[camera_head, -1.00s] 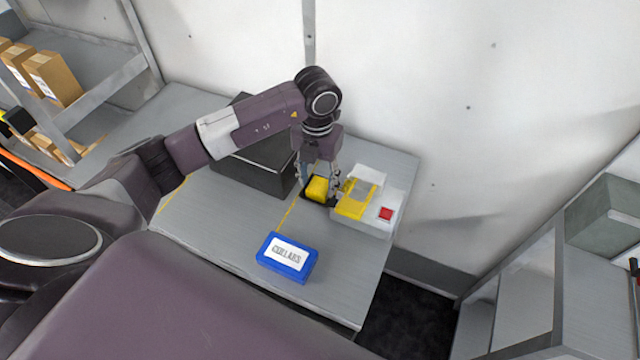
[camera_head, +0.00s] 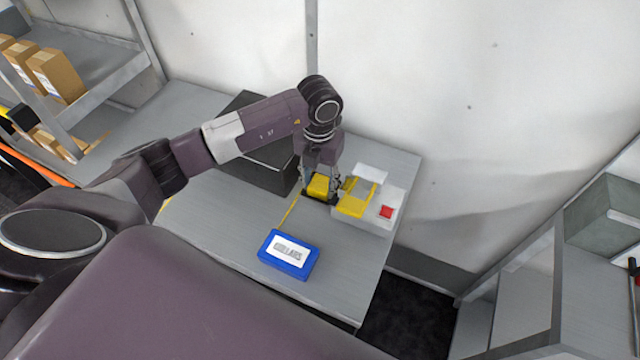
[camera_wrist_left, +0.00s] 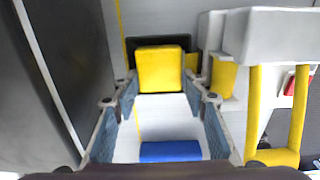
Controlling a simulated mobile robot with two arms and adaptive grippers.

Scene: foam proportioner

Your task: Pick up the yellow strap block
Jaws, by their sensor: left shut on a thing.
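The yellow strap block (camera_head: 319,185) is at the dark base or tray (camera_head: 307,198) on the grey table, just left of the white and grey device. My left gripper (camera_head: 320,189) comes down over the block from above, with its fingers on either side of it. In the left wrist view the block (camera_wrist_left: 160,69) sits between the fingertips (camera_wrist_left: 160,83), and the gripper is shut on it. I cannot tell whether the block is clear of its base. My right gripper is not in view.
The device (camera_head: 378,218) with yellow bars and a red button (camera_head: 386,211) stands close on the right. A black case (camera_head: 262,165) stands close behind left. A blue box (camera_head: 288,255) lies in front. Bare table surrounds the blue box.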

